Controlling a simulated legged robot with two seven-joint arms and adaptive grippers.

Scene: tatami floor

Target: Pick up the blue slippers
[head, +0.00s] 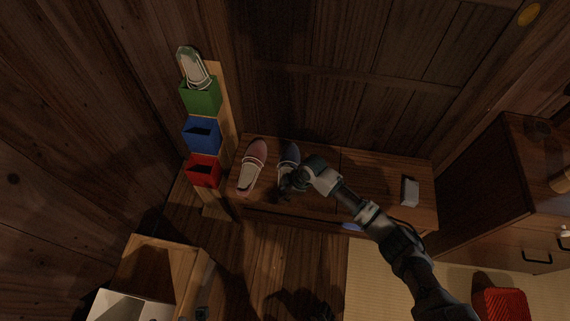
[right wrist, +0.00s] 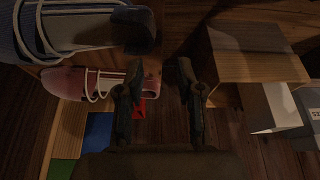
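The blue slippers (head: 289,156) lie on the low wooden bench, partly hidden by my right gripper (head: 287,188) at their near end. In the right wrist view the blue slippers (right wrist: 75,28) are large at upper left, with pale straps. There my right gripper (right wrist: 158,75) has its two fingers apart. No slipper is held between them; the blue pair's dark end is just beyond the left fingertip. I cannot tell whether they touch. My left gripper cannot be made out in the head view.
Pink slippers (head: 252,165) lie left of the blue ones on the bench (head: 330,204). Green slippers (head: 194,68) stand in the green box (head: 201,98), above a blue box (head: 201,135) and red box (head: 203,172). A small grey block (head: 410,191) is at the bench's right.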

